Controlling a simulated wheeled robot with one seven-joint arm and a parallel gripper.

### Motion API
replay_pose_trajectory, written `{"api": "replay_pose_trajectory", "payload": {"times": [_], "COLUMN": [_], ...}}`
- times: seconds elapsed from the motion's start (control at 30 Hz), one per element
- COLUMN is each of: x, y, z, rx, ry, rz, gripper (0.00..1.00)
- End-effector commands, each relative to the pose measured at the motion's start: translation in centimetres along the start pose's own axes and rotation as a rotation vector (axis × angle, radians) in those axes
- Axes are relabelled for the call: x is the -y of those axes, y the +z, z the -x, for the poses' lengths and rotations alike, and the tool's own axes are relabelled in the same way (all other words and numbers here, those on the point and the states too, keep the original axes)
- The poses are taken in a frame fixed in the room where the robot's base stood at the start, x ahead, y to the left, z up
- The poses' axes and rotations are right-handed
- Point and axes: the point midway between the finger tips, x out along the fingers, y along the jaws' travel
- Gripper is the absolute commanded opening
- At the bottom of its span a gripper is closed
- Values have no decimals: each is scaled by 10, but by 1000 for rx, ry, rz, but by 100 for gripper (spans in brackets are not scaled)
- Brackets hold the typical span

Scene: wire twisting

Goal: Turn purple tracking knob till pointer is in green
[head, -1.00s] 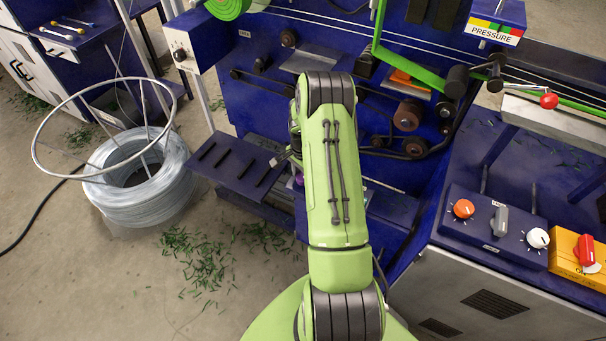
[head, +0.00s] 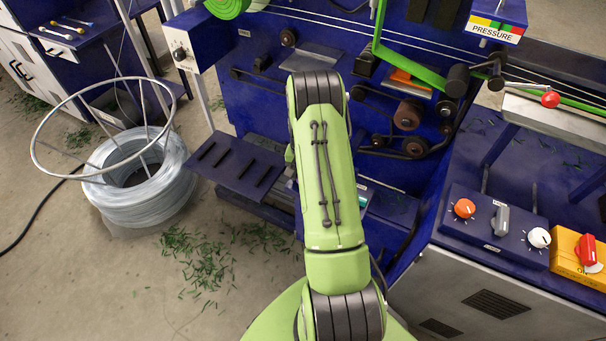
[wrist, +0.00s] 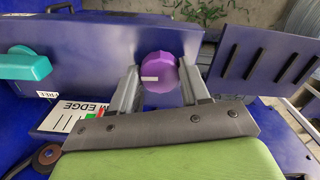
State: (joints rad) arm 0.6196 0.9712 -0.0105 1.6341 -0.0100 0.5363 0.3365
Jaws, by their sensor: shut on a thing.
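The purple knob (wrist: 165,68), with a white mark on its face, shows in the wrist view on a dark blue panel. My gripper (wrist: 158,70) has one finger on each side of the knob and is shut on it. A white plate (wrist: 62,117) lettered EDGE lies at lower left of the knob. A bit of green and red shows at its right end, mostly hidden behind my gripper. I cannot make out the pointer or where it stands. In the head view my own arm hides the knob and my gripper.
A teal handle (wrist: 24,66) sits left of the knob, and a slotted blue shelf (wrist: 262,58) is to the right. In the head view a wire coil (head: 140,185) stands at left. A control box (head: 490,222) with several knobs is at right.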

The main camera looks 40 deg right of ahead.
Motion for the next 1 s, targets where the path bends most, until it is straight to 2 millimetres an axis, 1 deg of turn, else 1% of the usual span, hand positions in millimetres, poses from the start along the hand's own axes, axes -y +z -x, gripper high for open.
{"api": "replay_pose_trajectory", "payload": {"times": [0.3, 0.6, 0.8, 1.0], "x": [0, 0, 0, 0], "y": [0, 0, 0, 0], "z": [0, 0, 0, 0], "rx": [0, 0, 0, 0], "ry": [0, 0, 0, 0], "rz": [302, 559, 683, 760], "gripper": [15, 15, 15, 15]}}
